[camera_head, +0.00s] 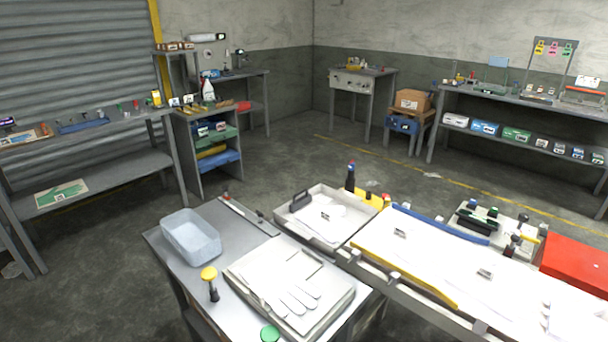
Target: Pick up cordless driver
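I cannot pick out a cordless driver with certainty; the small tools are too small to tell apart. A yellow-topped tool with a dark lower part (211,284) stands on the near grey workbench (165,245), in front of a pale blue bin. A dark upright item with a blue top (350,179) stands behind the grey tray at the middle. A small yellow item (156,98) stands on the left bench's right end. Neither of my grippers shows in the head view.
A long white table (450,262) and a red case (575,264) lie right. Shelving lines the walls. The middle floor (270,160) is clear.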

